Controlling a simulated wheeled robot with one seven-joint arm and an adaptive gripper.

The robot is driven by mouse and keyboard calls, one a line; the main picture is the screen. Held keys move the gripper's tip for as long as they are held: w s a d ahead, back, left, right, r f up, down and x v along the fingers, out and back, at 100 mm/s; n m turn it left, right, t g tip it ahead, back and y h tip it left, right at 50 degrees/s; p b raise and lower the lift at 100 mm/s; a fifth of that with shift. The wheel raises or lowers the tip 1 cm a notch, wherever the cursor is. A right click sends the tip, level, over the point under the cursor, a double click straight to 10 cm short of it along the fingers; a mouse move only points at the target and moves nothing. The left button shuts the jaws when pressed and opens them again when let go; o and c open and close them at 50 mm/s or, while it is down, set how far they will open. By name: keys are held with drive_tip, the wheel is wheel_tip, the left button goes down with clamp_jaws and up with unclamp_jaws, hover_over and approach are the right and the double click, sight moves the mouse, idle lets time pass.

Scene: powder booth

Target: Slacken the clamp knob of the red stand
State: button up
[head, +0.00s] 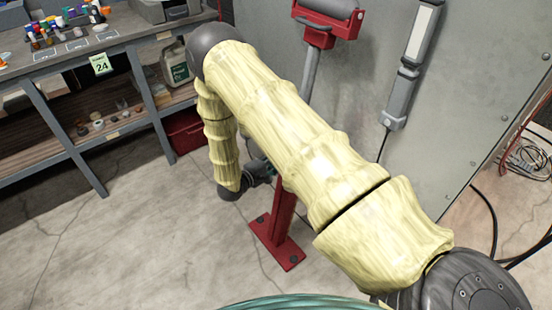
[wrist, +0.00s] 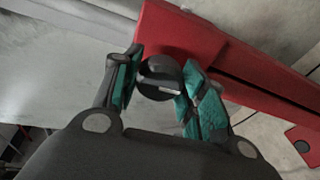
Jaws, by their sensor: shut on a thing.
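The red stand (head: 285,205) is upright on the floor on a red foot plate (head: 277,243), partly hidden behind my arm in the head view. A grey upper post rises from it to a red head (head: 327,22). In the wrist view the red stand's post (wrist: 245,70) runs across the upper right. The dark, round clamp knob (wrist: 160,78) sits against the red post. My gripper (wrist: 158,84), with teal finger pads, is shut on the knob, one finger on each side. In the head view my arm reaches down to the stand, and the knob is hidden.
A grey metal panel (head: 400,150) stands behind the stand. A grey workbench (head: 100,45) with small bottles and a lower shelf is at left. A red bin (head: 183,132) sits under it. The floor at left is clear.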

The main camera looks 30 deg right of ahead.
drive_tip(key=shift+n, duration=0.6)
drive_tip(key=o, duration=1)
drive_tip(key=v, duration=1.2)
drive_tip(key=shift+r, duration=0.1)
